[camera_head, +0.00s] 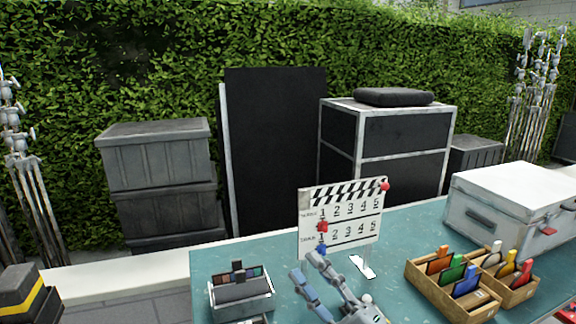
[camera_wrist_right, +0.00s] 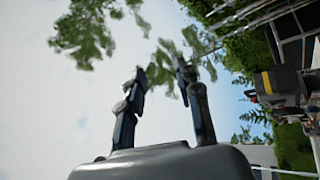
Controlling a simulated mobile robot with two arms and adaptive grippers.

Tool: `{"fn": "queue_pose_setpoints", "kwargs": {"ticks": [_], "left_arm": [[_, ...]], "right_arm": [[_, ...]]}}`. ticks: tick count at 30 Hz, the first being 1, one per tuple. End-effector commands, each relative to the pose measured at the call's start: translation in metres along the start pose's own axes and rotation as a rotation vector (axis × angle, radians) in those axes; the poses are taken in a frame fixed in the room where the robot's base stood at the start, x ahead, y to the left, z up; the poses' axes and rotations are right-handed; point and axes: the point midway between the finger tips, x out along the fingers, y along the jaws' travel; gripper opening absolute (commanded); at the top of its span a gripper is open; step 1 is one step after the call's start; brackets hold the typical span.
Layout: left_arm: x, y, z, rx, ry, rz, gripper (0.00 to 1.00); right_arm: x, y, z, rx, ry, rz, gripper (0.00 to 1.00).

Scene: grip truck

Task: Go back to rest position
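My right gripper (camera_head: 306,267) rises from the bottom of the head view, over the teal table and in front of a white clapperboard. In the right wrist view its two fingers (camera_wrist_right: 161,76) are apart, with only sky and leaves between them, so it is open and empty. My left gripper is not in view. The clapperboard (camera_head: 344,216) stands upright on the table (camera_head: 412,236); it carries red and blue markers at its left and a red one at its top right corner.
A grey box (camera_head: 240,297) with dark items stands left of the gripper. A wooden organizer (camera_head: 437,287) with coloured markers stands right, before a white case (camera_head: 510,205). Black cases (camera_head: 407,134), grey crates (camera_head: 160,160) and a hedge are behind.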

Motion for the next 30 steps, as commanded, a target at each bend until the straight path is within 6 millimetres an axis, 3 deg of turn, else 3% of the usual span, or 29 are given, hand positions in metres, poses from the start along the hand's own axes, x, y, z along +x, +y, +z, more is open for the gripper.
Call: {"fn": "queue_pose_setpoints", "kwargs": {"ticks": [3, 6, 10, 15, 18, 28, 30], "left_arm": [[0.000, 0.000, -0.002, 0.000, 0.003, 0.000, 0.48], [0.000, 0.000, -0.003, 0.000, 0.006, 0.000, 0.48], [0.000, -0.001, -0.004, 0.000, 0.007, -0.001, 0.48], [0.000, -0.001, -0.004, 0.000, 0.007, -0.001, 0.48], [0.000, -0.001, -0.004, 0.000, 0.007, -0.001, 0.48], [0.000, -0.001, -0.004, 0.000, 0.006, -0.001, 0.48], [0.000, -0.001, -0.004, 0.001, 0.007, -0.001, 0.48]], "right_arm": [[-0.044, -0.004, 0.064, 0.227, -0.378, 0.070, 0.34], [-0.102, -0.028, 0.108, 0.400, -0.696, 0.069, 0.34], [-0.186, -0.073, 0.134, 0.595, -1.061, 0.004, 0.34], [-0.280, -0.124, 0.121, 0.783, -1.410, -0.132, 0.34], [-0.319, -0.144, 0.104, 0.859, -1.548, -0.208, 0.34], [-0.410, -0.179, 0.035, 1.047, -1.864, -0.451, 0.34], [-0.412, -0.198, 0.051, 1.038, -1.862, -0.451, 0.34]]}}
